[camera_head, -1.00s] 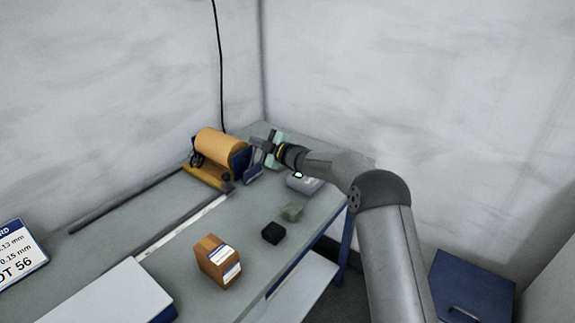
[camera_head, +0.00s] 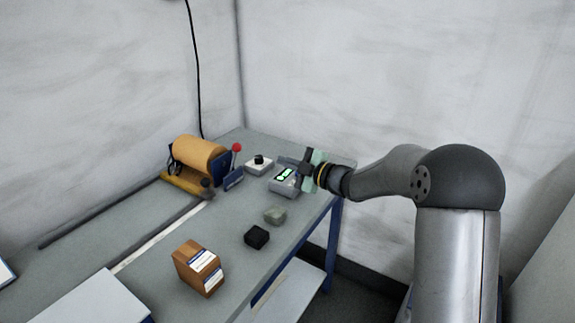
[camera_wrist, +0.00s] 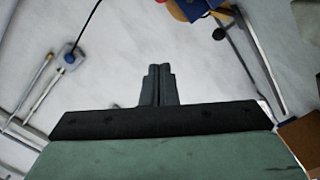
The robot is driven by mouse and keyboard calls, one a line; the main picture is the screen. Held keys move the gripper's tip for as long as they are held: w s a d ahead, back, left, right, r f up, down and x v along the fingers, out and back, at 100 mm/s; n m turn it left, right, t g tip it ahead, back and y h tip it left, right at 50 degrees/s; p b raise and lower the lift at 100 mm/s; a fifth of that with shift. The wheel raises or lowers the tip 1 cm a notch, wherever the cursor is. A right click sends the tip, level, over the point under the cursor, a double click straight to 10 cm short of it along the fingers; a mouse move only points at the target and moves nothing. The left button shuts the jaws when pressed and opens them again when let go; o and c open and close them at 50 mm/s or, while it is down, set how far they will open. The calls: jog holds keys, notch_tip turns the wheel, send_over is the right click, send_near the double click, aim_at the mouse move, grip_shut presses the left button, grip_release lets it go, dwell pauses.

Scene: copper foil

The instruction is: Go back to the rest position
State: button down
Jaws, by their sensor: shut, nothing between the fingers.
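My gripper (camera_head: 283,161) is at the end of my arm, above the far right part of the bench in the head view. Its fingers point left, and they are shut with nothing between them. In the wrist view the two dark fingers (camera_wrist: 158,84) are pressed together. A grey device with a lit green display (camera_head: 285,181) sits on the bench just below the gripper. A small white box with a black knob (camera_head: 259,164) stands to the left of it. My gripper looks apart from both, though the exact height is hard to tell.
A copper-coloured foil roll (camera_head: 199,157) in a stand and a red-knobbed lever (camera_head: 236,148) are at the back of the bench (camera_head: 160,240). A black block (camera_head: 257,237), a grey-green block (camera_head: 275,214) and a brown labelled box (camera_head: 198,268) stand nearer.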

jog(key=shift+d, duration=0.1)
dwell(0.3)
jog(key=s+d+r+m+t+h+p, duration=0.1)
jog(key=s+d+m+t+h, duration=0.25)
jog(key=d+m+h, duration=0.7)
jog(key=s+d+f+m+g+h, duration=0.25)
jog(key=s+d+m+h, duration=0.35)
jog(key=s, duration=0.4)
jog(key=s+f+m+g, duration=0.1)
jog(key=s+m+g, duration=0.1)
jog(key=s, duration=0.7)
jog(key=s+d+f+m+g+y, duration=0.1)
jog(key=s+g, duration=0.3)
jog(key=s, duration=0.6)
jog(key=s+d+f+m+g+p, duration=0.1)
jog(key=s+f+m+g, duration=0.1)
jog(key=s, duration=0.7)
jog(key=shift+s+d+f+m+g+y, duration=0.15)
jog(key=shift+d+f+m+g+y, duration=0.15)
jog(key=shift+f+g, duration=0.35)
